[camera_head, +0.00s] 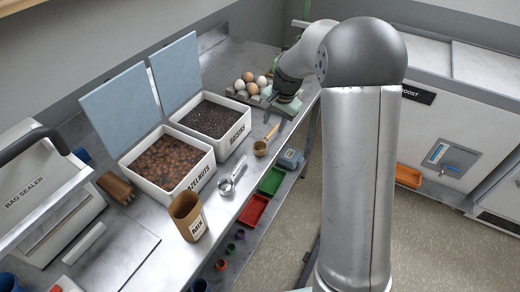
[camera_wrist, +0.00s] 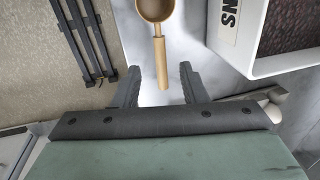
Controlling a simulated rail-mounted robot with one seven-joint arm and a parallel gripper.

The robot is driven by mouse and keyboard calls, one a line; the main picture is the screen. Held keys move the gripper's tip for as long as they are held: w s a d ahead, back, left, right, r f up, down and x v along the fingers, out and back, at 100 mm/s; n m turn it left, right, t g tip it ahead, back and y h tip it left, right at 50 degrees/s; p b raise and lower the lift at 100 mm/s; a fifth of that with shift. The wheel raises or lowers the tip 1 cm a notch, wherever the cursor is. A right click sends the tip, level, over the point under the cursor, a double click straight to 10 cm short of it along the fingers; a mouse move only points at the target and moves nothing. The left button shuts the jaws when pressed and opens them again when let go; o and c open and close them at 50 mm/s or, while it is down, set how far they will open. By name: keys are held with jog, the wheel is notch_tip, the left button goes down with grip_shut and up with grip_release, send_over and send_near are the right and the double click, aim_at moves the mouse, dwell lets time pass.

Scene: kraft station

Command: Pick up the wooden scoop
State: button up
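The wooden scoop (camera_head: 264,143) lies on the metal counter in front of the raisins bin, in the head view. In the wrist view the wooden scoop (camera_wrist: 160,42) shows its round bowl at the top and its handle pointing down between my fingers. My gripper (camera_wrist: 158,84) is open, with one finger on each side of the handle's lower end. A gap shows on both sides, and no contact is visible. In the head view my gripper (camera_head: 272,110) is above the counter near the egg tray, and its fingers are hard to make out.
The raisins bin (camera_head: 227,146) stands beside the scoop, with the hazelnuts bin (camera_head: 205,170) nearer. An egg tray (camera_head: 255,98) is close to my gripper. The counter's edge drops to red and green trays.

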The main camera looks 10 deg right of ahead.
aim_at(271, 133)
jog(key=f, duration=0.1)
jog(key=f+p, duration=0.1)
jog(key=f, duration=0.2)
jog(key=shift+w+a+f, duration=0.35)
jog(key=shift+w+f, duration=0.05)
grip_shut()
jog(key=shift+r, duration=0.5)
notch_tip(271, 133, up, 2)
jog(key=shift+r, duration=0.15)
jog(key=s+a+r+b, duration=0.1)
jog(key=s+r+b, duration=0.3)
jog(key=s+r, duration=0.5)
jog(key=s, duration=0.5)
jog(key=shift+a+r, duration=0.2)
jog(key=shift+r, duration=0.2)
